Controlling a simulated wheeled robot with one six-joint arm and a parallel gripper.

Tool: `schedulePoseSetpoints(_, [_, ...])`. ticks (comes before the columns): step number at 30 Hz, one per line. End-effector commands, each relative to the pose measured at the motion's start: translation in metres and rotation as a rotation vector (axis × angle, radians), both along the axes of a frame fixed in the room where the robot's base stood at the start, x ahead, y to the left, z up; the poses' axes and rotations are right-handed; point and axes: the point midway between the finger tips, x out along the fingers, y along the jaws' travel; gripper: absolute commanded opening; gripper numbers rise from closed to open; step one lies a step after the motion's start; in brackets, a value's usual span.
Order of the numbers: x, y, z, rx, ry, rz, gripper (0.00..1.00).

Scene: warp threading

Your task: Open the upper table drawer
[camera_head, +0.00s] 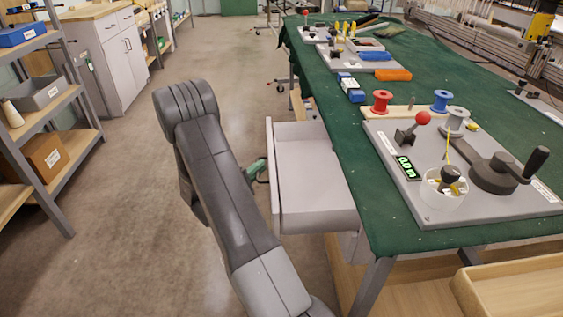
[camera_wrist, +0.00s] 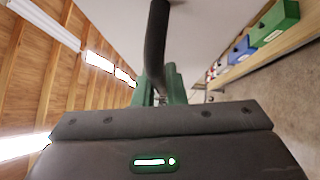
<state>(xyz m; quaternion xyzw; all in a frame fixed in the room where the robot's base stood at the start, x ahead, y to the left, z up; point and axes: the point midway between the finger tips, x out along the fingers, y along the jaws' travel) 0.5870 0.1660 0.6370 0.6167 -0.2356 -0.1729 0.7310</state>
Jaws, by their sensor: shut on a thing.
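The upper table drawer (camera_head: 312,178) is light grey and stands pulled out to the left from under the green-covered table. Its inside shows bare and empty. My gripper (camera_head: 257,168) is at the outer side of the drawer front, mostly hidden behind my dark arm, with a green finger showing. In the wrist view, the green fingers of my gripper (camera_wrist: 160,92) are closed around a dark bar handle (camera_wrist: 157,40). The pale drawer front (camera_wrist: 122,22) lies behind the handle.
The green-covered table (camera_head: 352,180) carries a grey winding board (camera_head: 440,207) with a red-knobbed lever, spools and a crank. A shelf rack (camera_head: 50,112) stands at the left. Grey floor between rack and drawer is clear. A wooden tray (camera_head: 510,272) is at lower right.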

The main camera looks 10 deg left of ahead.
Motion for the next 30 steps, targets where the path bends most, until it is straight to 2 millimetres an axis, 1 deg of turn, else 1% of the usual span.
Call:
schedulePoseSetpoints(1, [-0.003, 0.014, 0.002, 0.000, 0.002, 0.004, 0.00])
schedulePoseSetpoints(6, [-0.010, 0.047, 0.001, 0.000, 0.002, 0.004, 0.00])
schedulePoseSetpoints(9, [-0.013, 0.061, 0.001, 0.000, 0.001, 0.002, 0.00])
schedulePoseSetpoints(12, [-0.015, 0.071, 0.000, -0.001, 0.002, 0.002, 0.00])
schedulePoseSetpoints(18, [-0.016, 0.081, -0.001, 0.000, 0.002, 0.000, 0.00])
schedulePoseSetpoints(29, [-0.017, 0.082, -0.001, -0.001, 0.003, -0.001, 0.00])
schedulePoseSetpoints(30, [-0.017, 0.082, -0.001, -0.001, 0.003, -0.001, 0.13])
